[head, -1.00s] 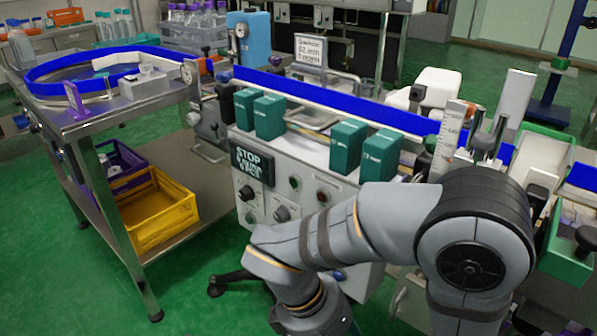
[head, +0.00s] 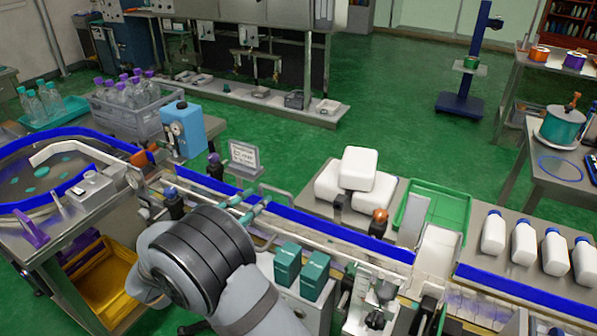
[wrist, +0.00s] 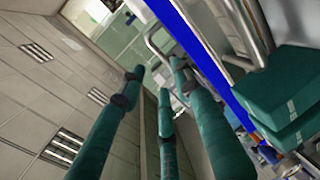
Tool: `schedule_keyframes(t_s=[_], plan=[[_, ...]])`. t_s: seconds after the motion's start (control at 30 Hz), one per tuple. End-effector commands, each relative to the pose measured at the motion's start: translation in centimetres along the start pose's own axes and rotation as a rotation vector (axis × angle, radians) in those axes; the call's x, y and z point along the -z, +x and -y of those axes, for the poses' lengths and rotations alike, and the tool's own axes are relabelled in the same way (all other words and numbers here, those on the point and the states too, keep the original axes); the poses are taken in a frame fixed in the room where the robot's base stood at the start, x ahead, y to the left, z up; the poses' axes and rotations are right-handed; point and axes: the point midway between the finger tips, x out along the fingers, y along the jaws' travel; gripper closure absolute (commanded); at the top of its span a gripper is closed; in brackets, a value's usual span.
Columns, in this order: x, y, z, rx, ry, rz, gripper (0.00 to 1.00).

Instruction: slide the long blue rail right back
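The long blue rail (head: 345,233) runs along the conveyor from the upper left to the middle right in the head view. It also shows as a blue strip in the wrist view (wrist: 203,55). My gripper (head: 258,197) has teal fingers pointing toward the rail, at the near side of its left half. In the wrist view the fingertips (wrist: 158,85) are spread apart with nothing between them, and the blue strip passes beyond and to their right. I cannot tell whether any finger touches the rail. My arm hides part of the near conveyor side.
Teal blocks (head: 287,265) stand on the near side, right of my arm. A small sign (head: 243,155) and a metal handle loop stand behind the rail. White bottles (head: 357,168) and a green tray (head: 460,207) lie beyond it. Another blue rail (head: 520,291) continues at right.

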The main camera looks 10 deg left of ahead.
Motion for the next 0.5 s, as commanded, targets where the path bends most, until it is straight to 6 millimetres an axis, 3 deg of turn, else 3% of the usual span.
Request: schedule_keyframes(t_s=[0.5], plan=[[-0.1,8.4,0.0,0.002,0.000,0.003,0.68]])
